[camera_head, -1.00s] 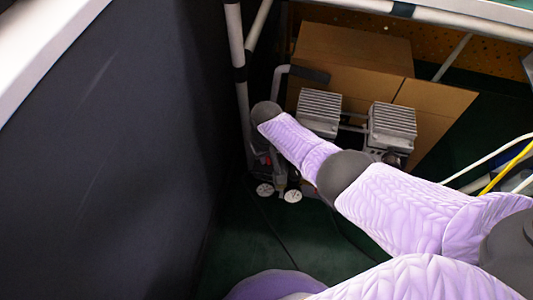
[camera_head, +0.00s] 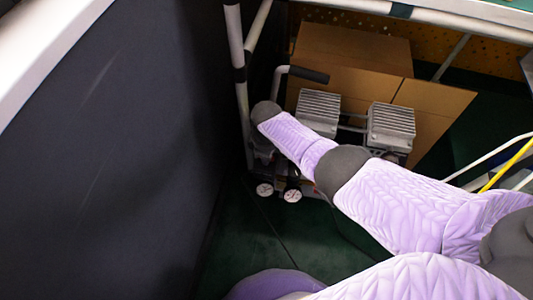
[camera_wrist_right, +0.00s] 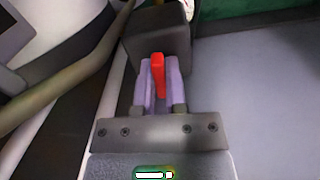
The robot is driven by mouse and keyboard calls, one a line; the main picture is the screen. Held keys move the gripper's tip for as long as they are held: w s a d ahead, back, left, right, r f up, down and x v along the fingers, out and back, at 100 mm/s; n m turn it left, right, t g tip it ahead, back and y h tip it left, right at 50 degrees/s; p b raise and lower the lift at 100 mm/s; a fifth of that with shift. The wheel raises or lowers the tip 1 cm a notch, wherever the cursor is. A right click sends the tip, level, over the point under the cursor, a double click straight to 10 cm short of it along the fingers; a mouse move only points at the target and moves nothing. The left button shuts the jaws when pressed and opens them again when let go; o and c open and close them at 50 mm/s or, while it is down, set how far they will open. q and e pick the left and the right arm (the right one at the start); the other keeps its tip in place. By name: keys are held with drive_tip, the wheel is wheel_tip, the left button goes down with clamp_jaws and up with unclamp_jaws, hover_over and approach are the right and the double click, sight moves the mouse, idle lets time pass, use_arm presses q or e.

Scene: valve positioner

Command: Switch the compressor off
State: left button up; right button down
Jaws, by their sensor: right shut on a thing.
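The compressor (camera_head: 390,128) stands on the floor under the table, with two grey finned heads, a black-gripped handle (camera_head: 302,75) and two round white gauges (camera_head: 292,196). My right arm reaches across it from the right, and its forearm hides the right gripper and part of the compressor in the head view. In the right wrist view my right gripper (camera_wrist_right: 162,83) is shut on a red switch (camera_wrist_right: 158,72). The switch is in front of a dark box (camera_wrist_right: 160,35). My left gripper is not in view.
A cardboard box (camera_head: 350,45) stands behind the compressor. A dark panel (camera_head: 110,150) closes off the left side, and white table-frame tubes (camera_head: 238,60) rise beside it. White and yellow hoses (camera_head: 508,165) run at the right. Green floor (camera_head: 240,235) is clear in front.

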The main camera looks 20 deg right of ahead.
drive_tip(key=shift+n, duration=0.6)
drive_tip(key=c, duration=0.7)
unclamp_jaws()
use_arm(q)
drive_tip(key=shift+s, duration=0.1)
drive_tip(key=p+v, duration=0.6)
drive_tip(key=p, duration=0.1)
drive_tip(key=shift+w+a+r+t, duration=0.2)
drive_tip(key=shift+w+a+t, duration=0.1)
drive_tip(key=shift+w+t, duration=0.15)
use_arm(e)
wheel_tip(320, 180, up, 10)
drive_tip(key=shift+f, duration=0.1)
